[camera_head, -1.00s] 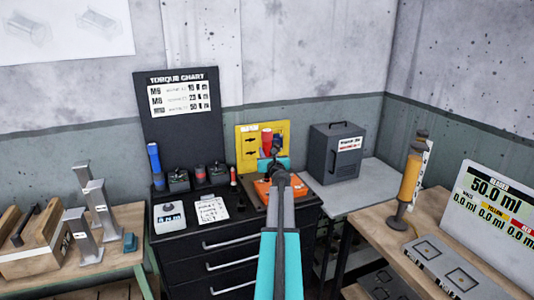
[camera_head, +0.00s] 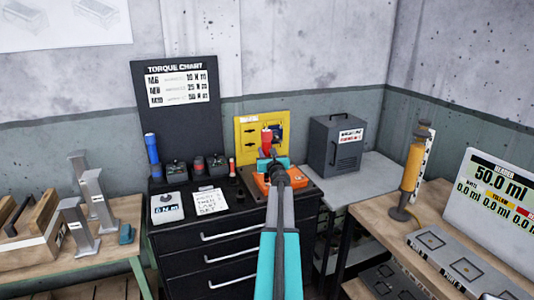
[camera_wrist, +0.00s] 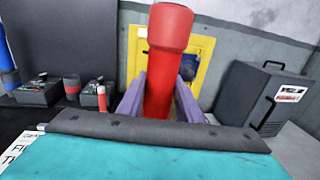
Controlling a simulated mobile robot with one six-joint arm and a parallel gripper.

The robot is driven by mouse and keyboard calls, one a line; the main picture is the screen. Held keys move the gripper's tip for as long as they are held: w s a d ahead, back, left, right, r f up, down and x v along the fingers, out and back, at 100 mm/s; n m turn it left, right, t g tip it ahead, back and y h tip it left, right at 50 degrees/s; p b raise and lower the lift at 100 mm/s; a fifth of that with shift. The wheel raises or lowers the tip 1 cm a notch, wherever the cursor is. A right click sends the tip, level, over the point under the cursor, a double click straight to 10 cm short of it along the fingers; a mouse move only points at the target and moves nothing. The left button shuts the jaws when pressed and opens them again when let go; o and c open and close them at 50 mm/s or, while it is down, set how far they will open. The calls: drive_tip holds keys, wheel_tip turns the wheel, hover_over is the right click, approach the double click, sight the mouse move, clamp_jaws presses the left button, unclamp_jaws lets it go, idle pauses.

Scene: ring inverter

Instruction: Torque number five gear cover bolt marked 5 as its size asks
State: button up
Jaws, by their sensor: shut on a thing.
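My gripper (camera_head: 270,156) is at the yellow panel above the right end of the black cabinet. In the wrist view its two purple-grey fingers (camera_wrist: 160,98) are shut on a red cylindrical tool (camera_wrist: 168,60) with a wide head, which stands roughly upright. The red tool also shows in the head view (camera_head: 266,139). An orange cover (camera_head: 262,186) lies on a dark plate below my gripper, partly hidden by my arm. I cannot make out the bolt marked 5. The torque chart (camera_head: 180,88) stands behind the cabinet and lists several sizes with values.
A yellow panel (camera_head: 243,150) stands behind my gripper. A dark grey box (camera_head: 337,145) is to its right. A white dial device (camera_head: 167,207), a note card (camera_head: 210,201), a blue cylinder (camera_head: 152,150) and small bins (camera_head: 176,172) occupy the cabinet's left part.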

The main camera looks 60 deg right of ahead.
drive_tip(key=shift+f, duration=0.3)
drive_tip(key=shift+f+b, duration=1.3)
drive_tip(key=shift+b, duration=0.2)
idle(2.7)
drive_tip(key=shift+r, duration=0.1)
drive_tip(key=shift+r+p, duration=2.25)
drive_tip(key=shift+r, duration=0.3)
